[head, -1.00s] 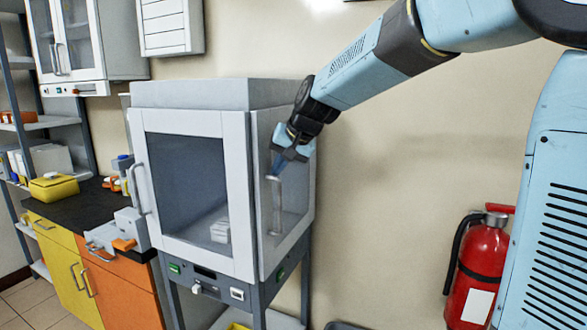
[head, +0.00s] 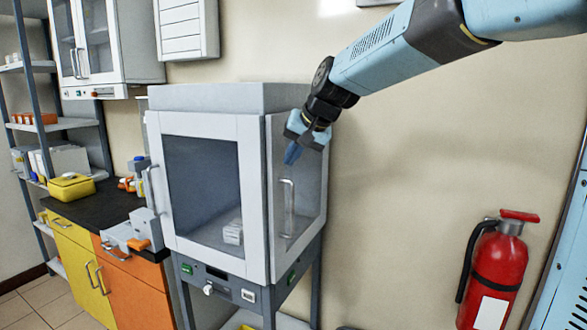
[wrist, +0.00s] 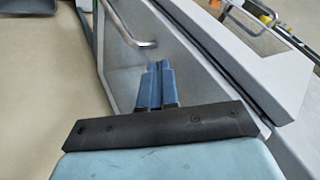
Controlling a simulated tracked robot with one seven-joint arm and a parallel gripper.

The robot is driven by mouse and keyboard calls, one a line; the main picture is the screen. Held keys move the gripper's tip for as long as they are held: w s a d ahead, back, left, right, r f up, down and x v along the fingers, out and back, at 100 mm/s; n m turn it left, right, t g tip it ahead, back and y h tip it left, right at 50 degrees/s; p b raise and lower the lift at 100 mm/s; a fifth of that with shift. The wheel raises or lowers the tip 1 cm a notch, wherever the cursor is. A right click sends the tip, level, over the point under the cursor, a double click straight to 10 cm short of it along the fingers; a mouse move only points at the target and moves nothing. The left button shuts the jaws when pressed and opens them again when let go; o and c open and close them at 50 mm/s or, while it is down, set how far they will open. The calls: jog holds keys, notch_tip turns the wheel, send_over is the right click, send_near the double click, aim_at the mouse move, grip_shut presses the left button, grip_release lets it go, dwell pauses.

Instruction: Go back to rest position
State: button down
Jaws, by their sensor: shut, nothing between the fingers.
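My gripper (head: 292,153) is at the upper right of the white and grey cabinet (head: 257,180), in front of its glass side door. Its blue fingers (wrist: 156,82) are together and empty, and they point down toward the side door. The side door's metal handle (head: 287,208) is just below the fingertips in the head view, with a visible gap. The handle (wrist: 130,32) also shows beyond the fingers in the wrist view. Both doors of the cabinet look shut. A small white object (head: 233,232) stands inside behind the glass.
A red fire extinguisher (head: 495,265) is at the right by the beige wall. At the left are a black-topped counter (head: 95,212) with a yellow box (head: 72,187), a wall cabinet (head: 100,45) and shelves (head: 62,124). The wall right of the cabinet is bare.

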jog(key=s+d+h, duration=0.3)
jog(key=s+d, duration=1.1)
jog(key=s+d+f+h, duration=0.1)
jog(key=s+d+f, duration=0.3)
jog(key=s, duration=0.2)
jog(key=s+d+f+h, duration=0.1)
jog(key=s+d+f, duration=0.3)
jog(key=s, duration=0.3)
jog(key=shift+d+f, duration=0.35)
jog(key=shift+f, duration=0.05)
